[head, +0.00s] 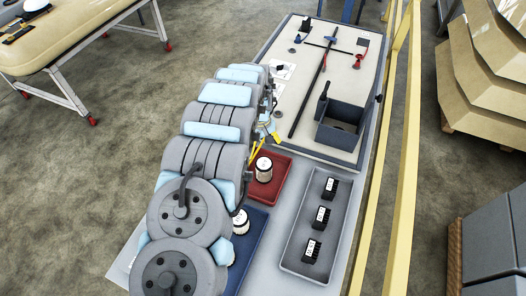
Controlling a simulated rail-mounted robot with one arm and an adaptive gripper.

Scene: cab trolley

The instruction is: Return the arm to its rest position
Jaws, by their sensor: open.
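My grey arm with light blue covers (200,150) reaches from the bottom of the head view up to the trolley's left side. Small dark and grey parts of my gripper (268,105) show at the arm's right edge, beside the board. Most of the gripper is hidden behind the arm. I see nothing held in it. Its fingers show too little to tell how far they are from the things below.
The trolley holds a pale board (345,85) with a dark box (340,128), a grey tray (290,255) with three black blocks, a red tray (280,180) and a blue tray (258,225) with white cylinders. A yellow rail (395,170) runs along the right. A table (60,55) stands left.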

